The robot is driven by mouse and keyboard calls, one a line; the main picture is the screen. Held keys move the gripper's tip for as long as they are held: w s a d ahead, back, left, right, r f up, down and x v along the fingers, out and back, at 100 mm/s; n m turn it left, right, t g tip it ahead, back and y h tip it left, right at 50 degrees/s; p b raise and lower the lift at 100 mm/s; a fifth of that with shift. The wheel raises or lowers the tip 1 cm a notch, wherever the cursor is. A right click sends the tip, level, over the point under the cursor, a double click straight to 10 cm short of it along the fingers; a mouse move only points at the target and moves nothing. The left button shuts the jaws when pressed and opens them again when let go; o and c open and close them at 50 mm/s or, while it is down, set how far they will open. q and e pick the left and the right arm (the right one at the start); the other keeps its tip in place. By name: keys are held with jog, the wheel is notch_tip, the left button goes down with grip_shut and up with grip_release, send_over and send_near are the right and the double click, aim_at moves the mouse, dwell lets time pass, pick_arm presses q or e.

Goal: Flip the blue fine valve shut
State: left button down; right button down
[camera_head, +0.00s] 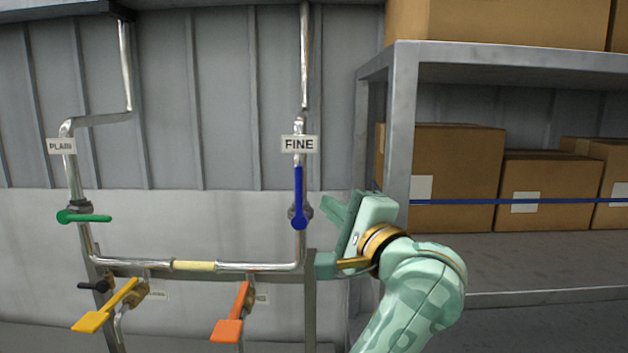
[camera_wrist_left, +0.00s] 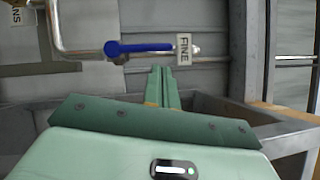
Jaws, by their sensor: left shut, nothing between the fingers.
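The blue fine valve handle (camera_head: 298,190) stands upright, in line with the vertical pipe under the FINE label (camera_head: 299,144). In the left wrist view the blue handle (camera_wrist_left: 142,47) lies sideways along its pipe, just beyond my fingertips. My left gripper (camera_head: 326,207) is just to the right of the handle in the head view, with a small gap showing between them. Its fingers are together and empty in the left wrist view (camera_wrist_left: 163,72). No contact with the handle is visible. My right gripper is in neither view.
A green valve handle (camera_head: 92,218) lies level on the PLAIN pipe at left. A yellow lever (camera_head: 105,306) and an orange lever (camera_head: 232,314) sit below. A metal shelf (camera_head: 402,120) with cardboard boxes (camera_head: 455,170) stands close to the right of my arm.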

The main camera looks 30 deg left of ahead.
aim_at(299, 194)
pick_arm(q)
jog(key=shift+w+d+n+t+h, duration=0.15)
jog(key=shift+w+d+n+h, duration=0.2)
jog(key=shift+h, duration=0.25)
jog(key=shift+w+d+n+t+h, duration=0.15)
jog(key=shift+w+n+h, duration=0.1)
jog(key=shift+n+h, duration=0.3)
jog(key=p+x, duration=0.3)
jog(key=x, duration=0.7)
jog(key=shift+p, duration=0.35)
